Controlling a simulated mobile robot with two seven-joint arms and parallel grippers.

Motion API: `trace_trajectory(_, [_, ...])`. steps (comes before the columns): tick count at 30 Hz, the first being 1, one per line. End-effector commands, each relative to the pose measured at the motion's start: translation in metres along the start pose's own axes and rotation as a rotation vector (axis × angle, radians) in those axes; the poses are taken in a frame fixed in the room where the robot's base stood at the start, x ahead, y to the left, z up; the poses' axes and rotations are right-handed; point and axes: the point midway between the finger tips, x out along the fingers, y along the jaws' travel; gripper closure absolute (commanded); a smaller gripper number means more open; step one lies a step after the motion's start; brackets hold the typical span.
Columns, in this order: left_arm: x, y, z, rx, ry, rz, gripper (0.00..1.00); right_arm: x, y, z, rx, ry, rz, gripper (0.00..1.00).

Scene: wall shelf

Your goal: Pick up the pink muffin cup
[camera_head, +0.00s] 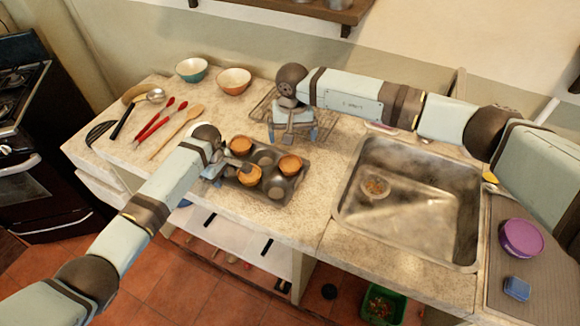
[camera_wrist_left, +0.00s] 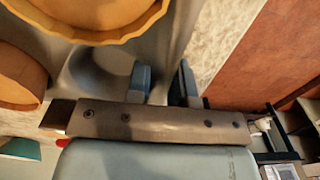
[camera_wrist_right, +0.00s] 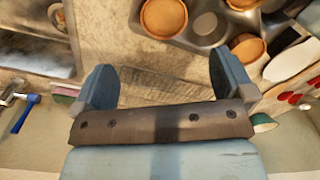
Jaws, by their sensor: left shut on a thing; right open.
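A grey muffin tin (camera_head: 268,190) stands on the counter, and its rim also shows in the left wrist view (camera_wrist_left: 172,45). It holds golden-orange muffins, at back left (camera_head: 241,144), right (camera_head: 290,164) and front (camera_head: 249,177); other cups are empty. No cup looks clearly pink. My left gripper (camera_head: 219,172) is at the tin's left edge. In the left wrist view its fingers (camera_wrist_left: 163,85) are close together on the tin's rim, beside the muffins. My right gripper (camera_head: 292,134) is open and empty, above the wire rack (camera_head: 258,112) behind the tin. Its fingers are wide apart in the right wrist view (camera_wrist_right: 165,80).
A metal sink (camera_head: 420,215) lies right of the tin. Teal (camera_head: 192,69) and orange (camera_head: 234,81) bowls stand at the back. Red utensils (camera_head: 160,120) and a wooden spoon (camera_head: 175,133) lie left. A purple container (camera_head: 521,238) is far right. The counter's front edge is near the tin.

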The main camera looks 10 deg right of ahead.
Motion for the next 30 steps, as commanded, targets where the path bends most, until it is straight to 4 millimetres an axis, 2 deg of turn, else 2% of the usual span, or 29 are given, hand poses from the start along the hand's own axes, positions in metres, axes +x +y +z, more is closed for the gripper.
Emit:
trace_trajectory(3, [-0.001,0.000,0.000,0.000,0.000,0.001,1.00,-0.002,0.001,0.000,-0.130,-0.001,0.000,0.00])
trace_trajectory(8, [0.000,0.000,0.000,0.000,0.000,0.001,1.00,0.004,0.001,0.001,-0.210,-0.003,0.001,0.00])
trace_trajectory(15, [-0.001,0.000,0.000,0.000,0.000,0.001,1.00,0.044,0.001,0.001,-0.216,-0.005,0.001,0.00])
trace_trajectory(18, [-0.001,0.000,0.000,0.000,0.000,0.001,1.00,0.057,0.000,0.001,-0.215,-0.004,0.000,0.00])
trace_trajectory(24, [-0.001,0.000,0.000,0.000,0.000,0.001,1.00,0.071,-0.001,0.001,-0.216,-0.003,0.000,0.00])
trace_trajectory(30, [-0.001,0.000,0.000,0.000,0.000,0.001,1.00,0.101,-0.006,-0.001,-0.214,-0.005,0.001,0.00])
